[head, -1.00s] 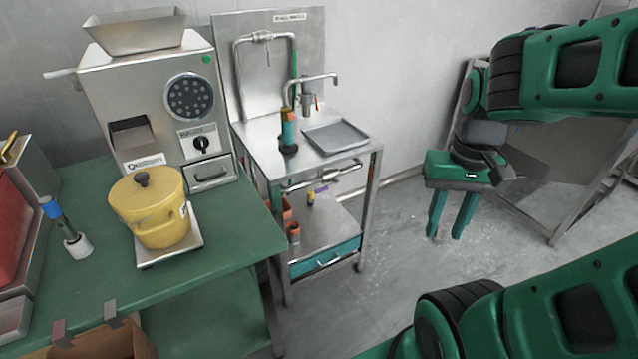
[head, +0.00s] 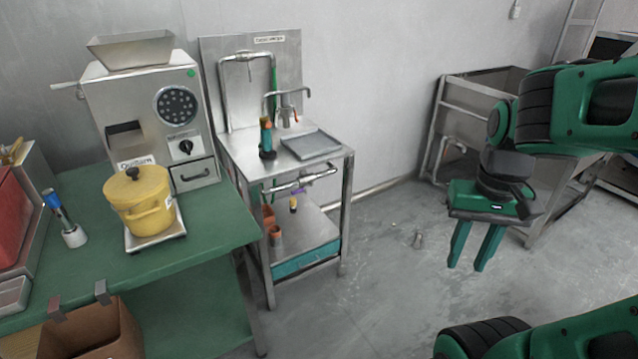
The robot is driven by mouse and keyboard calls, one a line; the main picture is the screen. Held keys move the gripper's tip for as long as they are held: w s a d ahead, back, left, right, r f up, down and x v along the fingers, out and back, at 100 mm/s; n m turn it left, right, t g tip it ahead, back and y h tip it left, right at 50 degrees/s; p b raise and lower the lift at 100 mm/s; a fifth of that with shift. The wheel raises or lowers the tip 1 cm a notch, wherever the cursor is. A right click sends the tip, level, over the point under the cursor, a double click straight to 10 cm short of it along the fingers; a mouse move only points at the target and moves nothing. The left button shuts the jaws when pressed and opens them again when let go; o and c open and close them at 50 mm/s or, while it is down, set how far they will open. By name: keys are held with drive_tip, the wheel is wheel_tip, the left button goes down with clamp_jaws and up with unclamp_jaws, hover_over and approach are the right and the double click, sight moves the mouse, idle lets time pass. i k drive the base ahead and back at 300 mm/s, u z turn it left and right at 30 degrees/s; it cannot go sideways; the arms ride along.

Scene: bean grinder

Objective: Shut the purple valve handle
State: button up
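The purple valve handle (head: 307,179) is small and sits on the horizontal steel pipe (head: 285,186) under the top of the steel sink stand (head: 345,165). It is too small to tell how the handle is turned. My gripper (head: 469,268) is at the right, well apart from the stand, pointing down over the floor. Its two green fingers are spread with nothing between them.
A green table (head: 220,225) at the left holds a grinder (head: 150,115) and a yellow pot (head: 140,205). A metal tray (head: 311,144) lies on the stand's top. A steel frame stand (head: 435,130) is behind my arm. Floor between stand and gripper is mostly clear.

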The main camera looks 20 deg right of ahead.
sight(300, 190)
drive_tip(key=z, duration=0.2)
drive_tip(key=i, duration=0.5)
drive_tip(key=u, duration=0.1)
drive_tip(key=k, duration=1.2)
drive_tip(key=u, duration=0.4)
drive_tip(key=i, duration=1.65)
